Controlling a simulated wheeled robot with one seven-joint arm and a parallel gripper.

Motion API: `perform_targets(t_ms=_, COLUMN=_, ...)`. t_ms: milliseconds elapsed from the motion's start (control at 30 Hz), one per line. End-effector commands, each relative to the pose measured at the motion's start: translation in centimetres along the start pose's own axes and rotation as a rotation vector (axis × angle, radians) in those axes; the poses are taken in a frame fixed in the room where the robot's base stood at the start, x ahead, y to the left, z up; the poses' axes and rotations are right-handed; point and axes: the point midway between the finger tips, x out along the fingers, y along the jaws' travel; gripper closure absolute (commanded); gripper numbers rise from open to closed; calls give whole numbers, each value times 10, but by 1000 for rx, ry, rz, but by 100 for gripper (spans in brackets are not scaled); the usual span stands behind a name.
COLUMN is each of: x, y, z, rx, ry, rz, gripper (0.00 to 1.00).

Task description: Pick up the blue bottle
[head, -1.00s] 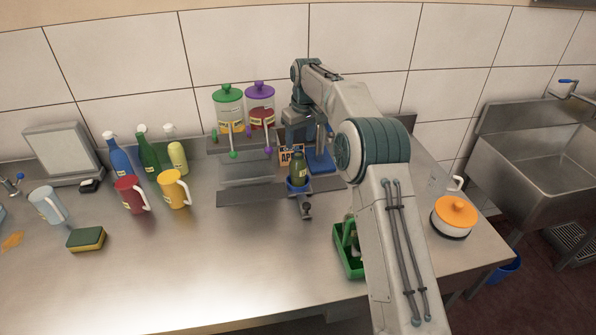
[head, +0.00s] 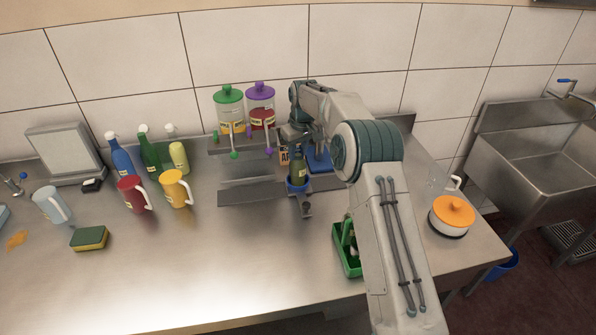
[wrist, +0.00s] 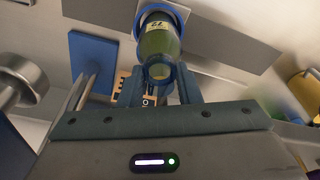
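The blue bottle (head: 121,156) stands upright at the left of the counter, with a pale cap, beside a green bottle (head: 149,152). My gripper (head: 298,146) is far to its right, pointing down over a dark green bottle (head: 299,168) that stands in a blue ring holder (head: 298,187). In the wrist view my gripper (wrist: 160,86) has its fingers apart, with the neck of the dark green bottle (wrist: 158,45) at the gap between them. I see no clear grip on it. The blue bottle is not identifiable in the wrist view.
Green-lidded (head: 229,108) and purple-lidded (head: 261,105) dispensers stand behind the holder. Red (head: 130,194) and yellow (head: 174,189) mugs stand in front of the bottles. A green crate (head: 347,262) and an orange-lidded pot (head: 451,215) are at the right. The front middle counter is clear.

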Motion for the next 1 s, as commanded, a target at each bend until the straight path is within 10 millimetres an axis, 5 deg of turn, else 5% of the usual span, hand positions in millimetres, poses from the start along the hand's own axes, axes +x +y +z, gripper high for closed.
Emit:
perform_targets(t_ms=467, x=-3, y=0, z=-1, rx=0, ry=-1, rz=0, gripper=100)
perform_targets(t_ms=1000, x=-92, y=0, z=-14, rx=1, ry=1, rz=1, gripper=100)
